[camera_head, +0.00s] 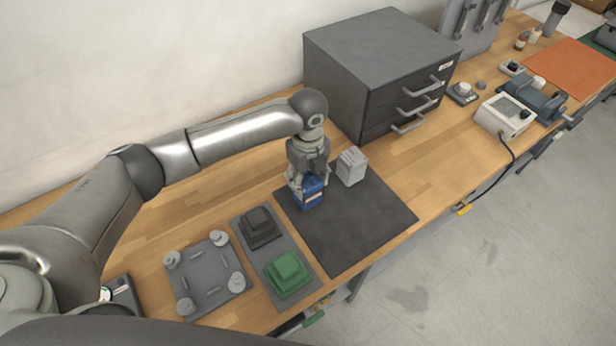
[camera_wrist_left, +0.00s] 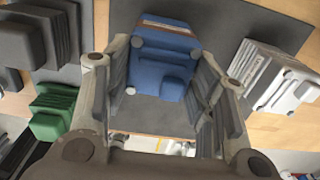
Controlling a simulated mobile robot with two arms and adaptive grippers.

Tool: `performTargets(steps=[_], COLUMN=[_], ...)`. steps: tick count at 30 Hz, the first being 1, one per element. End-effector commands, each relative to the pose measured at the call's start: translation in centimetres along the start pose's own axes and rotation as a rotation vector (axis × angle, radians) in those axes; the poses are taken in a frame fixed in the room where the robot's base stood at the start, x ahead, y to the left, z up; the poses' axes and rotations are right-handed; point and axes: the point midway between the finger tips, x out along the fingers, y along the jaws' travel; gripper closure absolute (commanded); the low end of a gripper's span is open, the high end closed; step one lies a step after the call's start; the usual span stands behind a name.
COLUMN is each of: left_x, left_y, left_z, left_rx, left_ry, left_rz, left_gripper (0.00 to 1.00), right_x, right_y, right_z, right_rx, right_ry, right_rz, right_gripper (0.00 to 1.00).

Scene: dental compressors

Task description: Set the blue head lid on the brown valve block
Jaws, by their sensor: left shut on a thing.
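The blue head lid (camera_head: 308,200) is between the fingers of my left gripper (camera_head: 308,178), at the upper left part of the dark mat. In the left wrist view the blue lid (camera_wrist_left: 160,75) shows between both fingers of the left gripper (camera_wrist_left: 163,88), which is shut on it. A narrow brownish strip with a white line (camera_wrist_left: 168,27) shows along the lid's far edge. I cannot tell whether this strip is the brown valve block or part of the lid. Nor can I tell whether the lid touches what is below. My right gripper is not in view.
A light grey finned block (camera_head: 351,167) stands just right of the gripper on the dark mat (camera_head: 350,225). A grey tray (camera_head: 268,249) with black (camera_head: 260,226) and green (camera_head: 287,272) stepped blocks lies left. A drawer cabinet (camera_head: 375,70) stands behind. The mat's front is clear.

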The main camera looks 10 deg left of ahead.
Motion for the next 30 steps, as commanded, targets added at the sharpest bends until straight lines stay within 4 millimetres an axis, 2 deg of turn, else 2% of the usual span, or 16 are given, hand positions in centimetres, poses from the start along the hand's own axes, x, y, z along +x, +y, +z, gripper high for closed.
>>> performTargets(steps=[28, 29, 30], left_x=[0.11, 0.11, 0.11], left_y=[-0.01, -0.01, -0.01], left_z=[-0.02, -0.02, -0.02], left_rx=[0.000, 0.000, 0.000], left_ry=[0.000, 0.000, 0.000], left_rz=[0.000, 0.000, 0.000], left_gripper=[0.76, 0.47, 0.42], right_x=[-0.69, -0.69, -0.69], right_y=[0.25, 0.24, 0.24], right_z=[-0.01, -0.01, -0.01], right_rx=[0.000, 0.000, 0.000], right_ry=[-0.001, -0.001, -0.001], right_rz=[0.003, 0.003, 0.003], right_gripper=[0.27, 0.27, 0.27])
